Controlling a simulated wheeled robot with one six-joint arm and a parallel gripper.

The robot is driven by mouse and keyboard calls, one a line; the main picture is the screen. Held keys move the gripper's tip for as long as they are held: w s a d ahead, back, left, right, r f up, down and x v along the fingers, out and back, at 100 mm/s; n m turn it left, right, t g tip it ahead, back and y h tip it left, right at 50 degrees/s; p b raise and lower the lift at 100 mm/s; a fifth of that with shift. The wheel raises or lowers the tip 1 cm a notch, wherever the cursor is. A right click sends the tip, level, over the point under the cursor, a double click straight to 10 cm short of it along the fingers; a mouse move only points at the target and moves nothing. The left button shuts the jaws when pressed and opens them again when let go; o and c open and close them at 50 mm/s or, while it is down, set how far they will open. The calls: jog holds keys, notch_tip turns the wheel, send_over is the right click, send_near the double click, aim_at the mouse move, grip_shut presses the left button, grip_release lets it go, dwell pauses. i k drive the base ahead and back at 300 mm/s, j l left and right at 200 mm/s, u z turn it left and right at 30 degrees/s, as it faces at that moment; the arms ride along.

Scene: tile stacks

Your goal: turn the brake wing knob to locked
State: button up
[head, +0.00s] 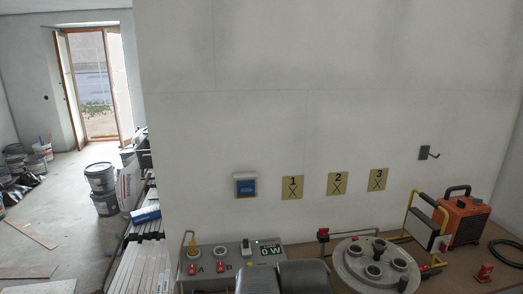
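I cannot tell for sure which part is the brake wing knob. A small red piece (323,232) sits at the left end of a thin bar behind a round grey turntable (345,277), which carries several dark cups. A separate red knob-like piece (484,273) stands on the brown bench at the right. Both are too small to read a locked or unlocked position. A dark grey rounded part of my own arm covers the bottom middle, hiding some of the bench. My gripper's fingers do not show.
A grey control box (206,253) with red switches marked A and B and a "0 W" display stands left of the turntable. An orange heater (466,222), a yellow-framed item (423,230) and a black hose (507,253) crowd the right. A wall hook (425,153) sticks out above.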

aim_at(323, 231)
jog(key=k+j, duration=0.2)
jog(key=k+z, duration=0.15)
jog(key=k+l, duration=0.2)
jog(key=k+j+u, duration=0.1)
jog(key=k, duration=0.25)
